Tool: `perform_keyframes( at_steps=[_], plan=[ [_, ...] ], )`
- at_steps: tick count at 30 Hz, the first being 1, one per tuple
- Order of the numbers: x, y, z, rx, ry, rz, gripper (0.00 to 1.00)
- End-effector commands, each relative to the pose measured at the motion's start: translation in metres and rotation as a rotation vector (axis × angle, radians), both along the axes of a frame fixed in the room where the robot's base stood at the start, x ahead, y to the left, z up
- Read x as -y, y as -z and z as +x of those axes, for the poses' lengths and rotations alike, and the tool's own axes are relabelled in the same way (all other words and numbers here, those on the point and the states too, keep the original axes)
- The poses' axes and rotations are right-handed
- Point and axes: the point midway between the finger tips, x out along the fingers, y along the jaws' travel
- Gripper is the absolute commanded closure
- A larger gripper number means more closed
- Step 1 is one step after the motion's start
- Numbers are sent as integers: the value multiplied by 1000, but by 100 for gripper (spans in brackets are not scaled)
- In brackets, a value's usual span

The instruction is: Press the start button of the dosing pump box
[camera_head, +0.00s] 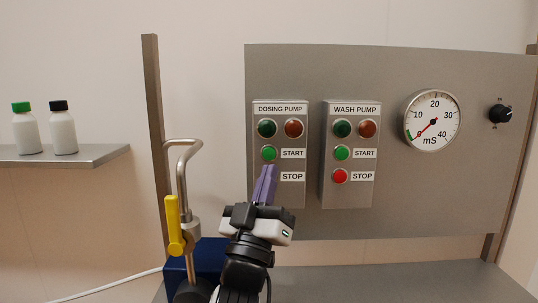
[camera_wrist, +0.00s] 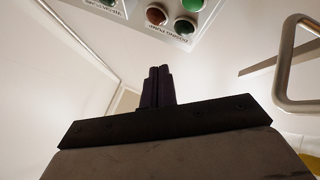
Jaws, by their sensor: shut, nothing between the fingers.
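The dosing pump box (camera_head: 294,192) is mounted on the left part of the grey panel. Its green start button (camera_head: 268,153) shows beside the START label. Above it are a dark green lamp (camera_head: 267,128) and a red-brown lamp (camera_head: 293,128). My gripper (camera_head: 266,170) is shut and empty, its purple fingers pointing up in front of the box, just below the start button in the picture. The fingers hide the stop button. In the wrist view the shut fingers (camera_wrist: 158,72) show below the box's lower-lettered edge; contact cannot be told.
The wash pump box (camera_head: 350,195) stands to the right, with a gauge (camera_head: 432,120) and black knob (camera_head: 500,114) beyond. A bent metal pipe (camera_head: 182,170) with a yellow lever (camera_head: 173,225) rises close left of my gripper. Two bottles stand on a shelf (camera_head: 75,156) far left.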

Motion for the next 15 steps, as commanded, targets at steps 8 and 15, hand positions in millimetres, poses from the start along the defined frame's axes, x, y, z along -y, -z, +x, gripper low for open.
perform_keyframes(
  at_steps=[8,15],
  plan=[
    [1,-2,33,-2,1,0,100],
    [1,-1,65,1,1,1,100]
  ],
)
